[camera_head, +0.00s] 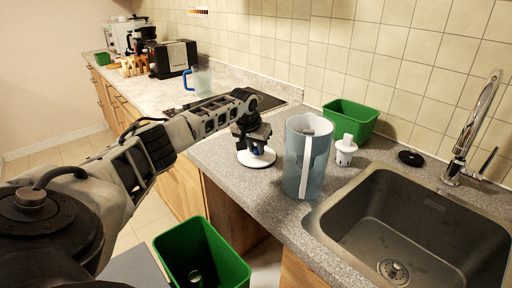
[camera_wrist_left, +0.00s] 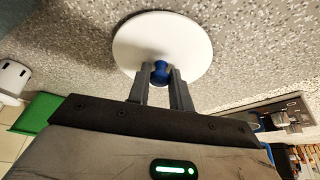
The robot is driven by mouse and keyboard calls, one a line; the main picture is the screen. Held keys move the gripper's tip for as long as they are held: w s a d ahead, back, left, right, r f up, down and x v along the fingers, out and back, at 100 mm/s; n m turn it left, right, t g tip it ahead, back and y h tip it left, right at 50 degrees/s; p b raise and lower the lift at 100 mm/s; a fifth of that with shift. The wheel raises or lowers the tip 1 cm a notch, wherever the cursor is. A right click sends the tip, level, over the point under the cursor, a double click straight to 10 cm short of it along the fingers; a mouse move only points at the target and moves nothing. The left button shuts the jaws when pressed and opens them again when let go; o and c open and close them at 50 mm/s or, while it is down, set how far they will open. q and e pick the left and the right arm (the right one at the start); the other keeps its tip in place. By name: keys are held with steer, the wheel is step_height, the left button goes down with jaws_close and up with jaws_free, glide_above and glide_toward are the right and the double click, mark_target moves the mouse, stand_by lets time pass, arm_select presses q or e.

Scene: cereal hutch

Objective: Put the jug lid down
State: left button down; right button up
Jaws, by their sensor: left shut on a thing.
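The jug lid is a white disc (camera_head: 257,158) with a blue knob. In the head view it is at the counter's surface, left of the jug. It also shows in the left wrist view (camera_wrist_left: 185,38). My left gripper (camera_head: 255,146) is above the lid, its two fingers shut on the blue knob (camera_wrist_left: 160,70). I cannot tell for certain whether the lid rests on the counter or hovers just above it. A tall translucent blue jug (camera_head: 318,165) with a white handle stands upright to the right, apart from the lid. My right gripper is not in view.
The grey counter (camera_head: 218,152) is clear around the lid. A green bin (camera_head: 352,118), a white container (camera_head: 345,150) and a black disc (camera_head: 411,158) stand behind. The sink (camera_head: 420,225) is at right. A larger green bin (camera_head: 170,244) is below the counter's front edge.

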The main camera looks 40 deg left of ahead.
arm_select(q)
steer(key=shift+f, duration=0.2)
steer(key=shift+f, duration=0.2)
steer(key=c, duration=1.3)
jaws_free()
steer(key=shift+o, duration=0.2)
steer(key=shift+s+r, duration=0.1)
steer(key=shift+r, duration=0.45)
steer(key=v, duration=1.1)
steer(key=shift+r, duration=0.15)
steer(key=shift+s+d, duration=0.1)
